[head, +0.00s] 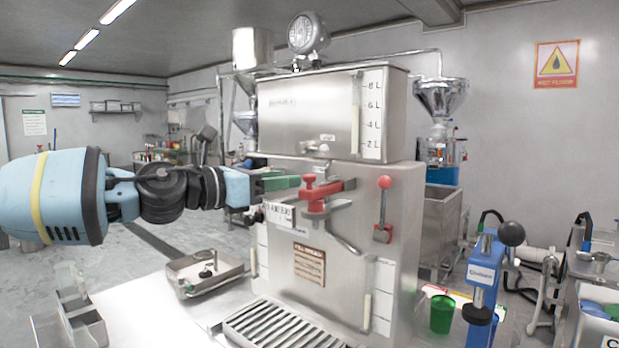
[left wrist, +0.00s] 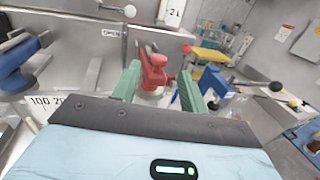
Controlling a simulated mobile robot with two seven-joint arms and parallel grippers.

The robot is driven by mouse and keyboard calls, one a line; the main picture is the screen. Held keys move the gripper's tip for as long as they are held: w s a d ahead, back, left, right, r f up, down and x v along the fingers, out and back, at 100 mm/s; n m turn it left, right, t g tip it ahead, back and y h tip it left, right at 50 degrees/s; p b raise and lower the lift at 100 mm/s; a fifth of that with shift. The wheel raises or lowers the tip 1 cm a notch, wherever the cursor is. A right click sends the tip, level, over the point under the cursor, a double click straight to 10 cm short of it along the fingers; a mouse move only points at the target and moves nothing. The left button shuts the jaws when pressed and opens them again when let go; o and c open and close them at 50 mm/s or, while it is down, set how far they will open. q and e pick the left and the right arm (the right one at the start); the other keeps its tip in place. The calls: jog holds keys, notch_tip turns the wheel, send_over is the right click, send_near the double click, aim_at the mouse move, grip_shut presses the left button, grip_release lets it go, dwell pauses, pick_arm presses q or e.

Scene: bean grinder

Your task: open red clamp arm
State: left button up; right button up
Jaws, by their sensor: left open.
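The red clamp arm (head: 322,191) sits on the front of a steel tank machine (head: 340,235), below its upper tank. It lies roughly level, with a red knob on top and a grey bracket underneath. My left gripper (head: 284,182) comes in from the left at about the clamp's height, its green fingertips close to the clamp's left side. In the left wrist view, my left gripper (left wrist: 160,84) is open, and the red clamp arm (left wrist: 153,72) appears between and beyond its green fingers. Contact cannot be told. My right gripper is out of view.
A red-knobbed lever (head: 384,208) stands right of the clamp. A drip grate (head: 275,328) and a steel box (head: 205,272) lie below. A blue device with a black ball (head: 484,275) and a green cup (head: 441,314) stand at right.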

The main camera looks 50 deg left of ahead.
aim_at(304, 177)
pick_arm(q)
jog(key=shift+w+d+f, duration=0.1)
jog(key=shift+w+d, duration=0.1)
jog(key=shift+w, duration=0.95)
jog(key=shift+w+d+r, duration=0.1)
jog(key=shift+w+d, duration=0.05)
jog(key=shift+w, duration=1.05)
jog(key=shift+w+d+f, duration=0.1)
jog(key=shift+w+d, duration=0.1)
jog(key=shift+w, duration=0.95)
jog(key=shift+c, duration=0.2)
grip_shut()
